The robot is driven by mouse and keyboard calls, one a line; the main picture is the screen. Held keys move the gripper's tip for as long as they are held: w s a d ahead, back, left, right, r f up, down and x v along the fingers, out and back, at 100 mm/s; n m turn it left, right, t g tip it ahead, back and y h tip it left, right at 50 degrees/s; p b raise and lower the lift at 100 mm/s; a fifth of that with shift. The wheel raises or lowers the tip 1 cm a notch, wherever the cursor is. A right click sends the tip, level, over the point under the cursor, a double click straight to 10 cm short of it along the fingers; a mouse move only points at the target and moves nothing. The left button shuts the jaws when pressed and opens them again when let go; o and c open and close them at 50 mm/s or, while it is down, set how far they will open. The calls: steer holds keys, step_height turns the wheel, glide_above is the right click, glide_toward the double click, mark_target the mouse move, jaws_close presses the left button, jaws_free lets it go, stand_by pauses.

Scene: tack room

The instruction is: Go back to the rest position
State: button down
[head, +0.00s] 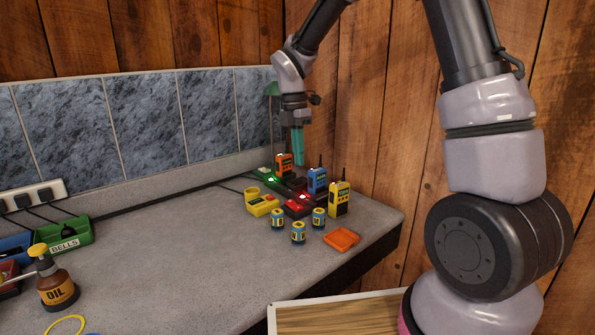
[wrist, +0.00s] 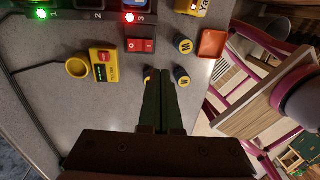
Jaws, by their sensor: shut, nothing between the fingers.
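My gripper (head: 298,162) hangs above the back of the grey workbench (head: 200,250), teal fingers pointing down, closed and empty. In the wrist view the fingers (wrist: 163,75) lie together over the bench, holding nothing. Below stand an orange radio (head: 284,162), a blue radio (head: 317,178) and a yellow radio (head: 339,200). The orange and blue ones are at a dark charging dock with a green light and a red light; its numbers show in the wrist view (wrist: 75,16).
A yellow device (head: 262,205), three blue-and-yellow batteries (head: 298,233) and an orange tray (head: 341,240) are near the bench's right end. An oil bottle (head: 57,285), a green bin (head: 67,238) and a power strip (head: 33,195) are at left. The bench's middle is clear. A wooden wall stands behind.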

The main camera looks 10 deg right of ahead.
steer(key=shift+s+r, duration=0.1)
steer(key=shift+r, duration=0.7)
steer(key=s+d+r+m+t+y, duration=0.1)
steer(key=s+d+r+m+t, duration=0.3)
steer(key=m, duration=1)
steer(key=s+d+r+m+t+y, duration=0.1)
steer(key=s+d+r+m+t, duration=0.3)
steer(key=s+d+r+m, duration=0.7)
steer(key=s+r+m, duration=0.1)
steer(key=s+m, duration=0.3)
steer(key=shift+r+y, duration=0.25)
steer(key=shift+y, duration=0.15)
